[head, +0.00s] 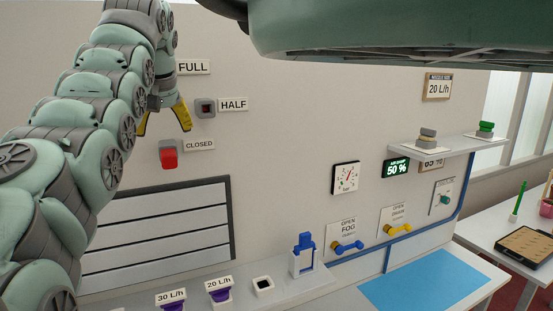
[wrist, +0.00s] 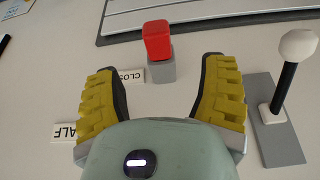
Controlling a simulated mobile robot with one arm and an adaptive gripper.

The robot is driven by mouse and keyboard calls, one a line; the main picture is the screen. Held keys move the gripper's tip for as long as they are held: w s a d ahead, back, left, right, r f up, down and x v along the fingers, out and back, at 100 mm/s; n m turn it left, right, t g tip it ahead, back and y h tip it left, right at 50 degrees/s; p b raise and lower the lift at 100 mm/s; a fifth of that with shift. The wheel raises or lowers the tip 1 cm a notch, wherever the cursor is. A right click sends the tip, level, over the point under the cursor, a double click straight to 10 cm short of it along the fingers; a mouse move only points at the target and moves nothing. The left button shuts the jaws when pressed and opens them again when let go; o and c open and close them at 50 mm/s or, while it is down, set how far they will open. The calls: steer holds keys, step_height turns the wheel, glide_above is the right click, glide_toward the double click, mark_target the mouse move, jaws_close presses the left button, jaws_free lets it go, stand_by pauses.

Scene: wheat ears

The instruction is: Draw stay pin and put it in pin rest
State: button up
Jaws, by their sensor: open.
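The stay pin appears to be the red block (head: 168,156) standing in a grey socket on the wall beside the CLOSED label (head: 199,145). It also shows in the wrist view (wrist: 157,36), upper middle, with its grey socket (wrist: 161,71). My gripper (head: 163,130) is open and empty in front of the wall, just above the red pin. In the wrist view my gripper's fingers (wrist: 160,70) spread either side of the socket's line, apart from the pin. A white block with a dark square hole (head: 263,286) on the shelf may be the pin rest; no label shows.
An empty grey socket (head: 206,108) sits by the HALF label (head: 233,104). A lever with a white knob (wrist: 298,45) stands right of my fingers in the wrist view. A slatted panel (head: 160,232) lies below. A blue handled item (head: 305,242) stands in a white holder.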

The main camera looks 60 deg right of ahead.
mark_target(168, 156)
steer(key=x, duration=0.1)
steer(key=p+x, duration=0.1)
steer(key=x, duration=0.1)
steer(key=shift+s+f, duration=0.1)
steer(key=shift+s, duration=0.1)
steer(key=p+x, duration=0.3)
steer(key=p, duration=0.1)
steer(key=shift+d, duration=0.1)
steer(key=shift+p+x, duration=0.85)
steer(key=shift+x, duration=0.45)
jaws_close()
steer(key=shift+f, duration=0.1)
steer(key=shift+s+a+b, duration=0.45)
steer(key=shift+s+b, duration=0.05)
steer(key=shift+b, duration=0.75)
